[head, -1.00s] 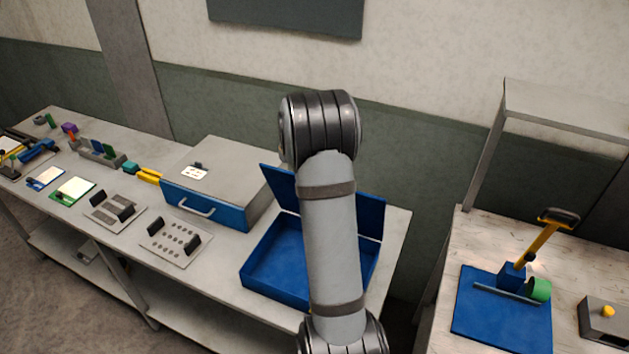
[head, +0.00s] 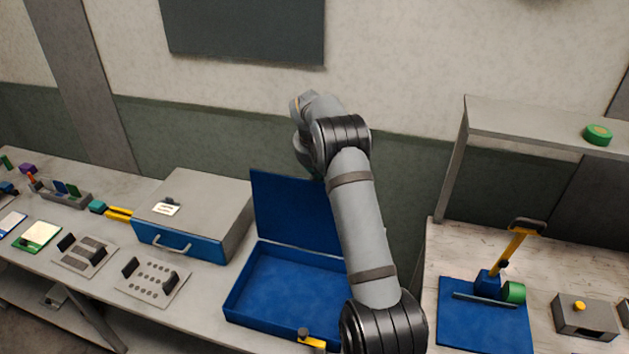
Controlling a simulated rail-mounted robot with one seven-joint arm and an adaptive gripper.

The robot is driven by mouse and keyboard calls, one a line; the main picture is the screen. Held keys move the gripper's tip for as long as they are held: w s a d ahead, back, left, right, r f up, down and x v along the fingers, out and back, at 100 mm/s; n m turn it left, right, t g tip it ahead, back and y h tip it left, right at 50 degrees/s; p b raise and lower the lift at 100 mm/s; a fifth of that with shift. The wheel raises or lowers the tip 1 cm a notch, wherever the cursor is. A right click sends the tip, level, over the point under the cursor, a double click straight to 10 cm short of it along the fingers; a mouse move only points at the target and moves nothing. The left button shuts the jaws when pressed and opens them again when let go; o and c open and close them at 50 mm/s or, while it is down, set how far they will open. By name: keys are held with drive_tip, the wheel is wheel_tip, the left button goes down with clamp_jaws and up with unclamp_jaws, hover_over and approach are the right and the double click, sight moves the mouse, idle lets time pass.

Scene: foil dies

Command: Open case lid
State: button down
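The blue case (head: 285,285) stands open on the grey bench, and its inside looks empty. Its blue lid (head: 285,205) stands raised along the back edge, close to upright. My arm passes in front of the right side of the case and lid, hiding part of both. The far end of the arm bends away above the lid's right part. My gripper cannot be made out; it is out of sight behind the arm or lid. Whether anything touches the lid cannot be seen.
A closed grey case with a blue front (head: 195,215) stands close left of the blue case. Perforated plates (head: 155,285) lie farther left. A yellow piece with a dark knob (head: 310,340) shows at the case's front. A right-hand table carries a blue press (head: 485,315).

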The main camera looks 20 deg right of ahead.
drive_tip(key=shift+w+d+f, duration=0.1)
drive_tip(key=shift+w, duration=0.15)
idle(0.4)
drive_tip(key=v, duration=1.2)
drive_tip(key=shift+w+d, duration=0.15)
drive_tip(key=shift+w, duration=0.05)
drive_tip(key=x, duration=1.1)
drive_tip(key=shift+f, duration=0.45)
drive_tip(key=shift+s, duration=0.1)
